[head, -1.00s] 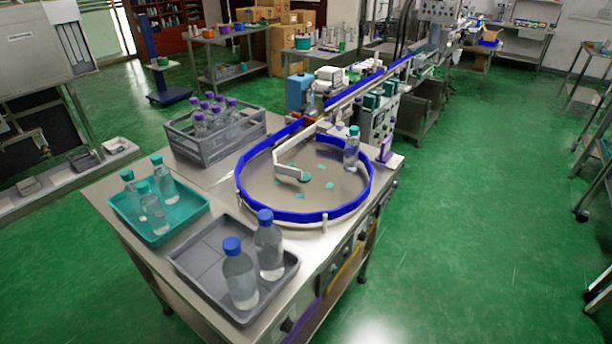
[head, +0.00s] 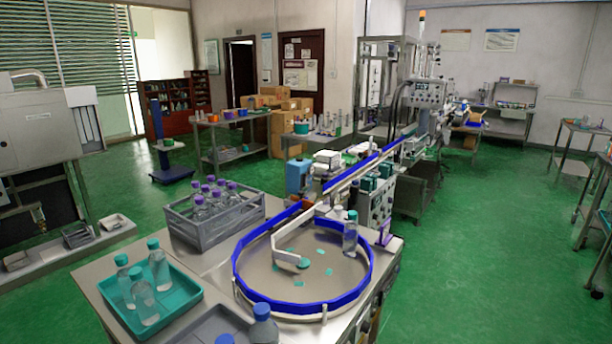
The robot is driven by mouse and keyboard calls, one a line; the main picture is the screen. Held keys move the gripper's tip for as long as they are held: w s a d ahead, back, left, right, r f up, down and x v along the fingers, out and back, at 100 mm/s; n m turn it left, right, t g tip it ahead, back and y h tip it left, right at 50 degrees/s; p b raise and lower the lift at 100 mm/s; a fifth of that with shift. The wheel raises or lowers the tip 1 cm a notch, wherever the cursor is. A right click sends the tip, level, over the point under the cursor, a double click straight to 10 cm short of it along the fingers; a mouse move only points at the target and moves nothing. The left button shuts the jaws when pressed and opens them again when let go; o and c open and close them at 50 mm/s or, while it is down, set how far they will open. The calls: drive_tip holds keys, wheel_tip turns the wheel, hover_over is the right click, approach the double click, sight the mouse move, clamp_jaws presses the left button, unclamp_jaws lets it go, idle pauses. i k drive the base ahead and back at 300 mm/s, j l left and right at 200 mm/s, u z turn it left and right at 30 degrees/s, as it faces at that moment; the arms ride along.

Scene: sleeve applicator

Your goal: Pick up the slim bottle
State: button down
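Several kinds of bottle are in the head view, and I cannot tell for sure which one is the slim bottle. One clear bottle with a teal cap (head: 350,238) stands upright on the round turntable, near its right rim. Three teal-capped bottles (head: 159,270) stand in a teal tray (head: 192,296). Several purple-capped bottles (head: 201,211) stand in a grey crate (head: 222,230). Two blue-capped bottles (head: 263,329) are at the bottom edge, mostly cut off, by a grey tray (head: 208,324). My gripper is not in view.
The turntable has a blue rail (head: 318,305), a white guide arm (head: 286,257) and flat teal pieces on its disc. A conveyor (head: 345,178) runs from it toward machines at the back. Green floor (head: 480,260) is open to the right of the steel table.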

sight(351, 228)
drive_tip(key=i+l+z, duration=0.1)
drive_tip(key=i+l, duration=0.15)
drive_tip(key=i, duration=0.15)
drive_tip(key=i+l+z, duration=0.15)
drive_tip(key=i, duration=0.3)
drive_tip(key=i+l+z, duration=0.1)
drive_tip(key=i+l, duration=0.2)
drive_tip(key=i, duration=0.15)
drive_tip(key=i+l+z, duration=0.1)
drive_tip(key=i, duration=0.35)
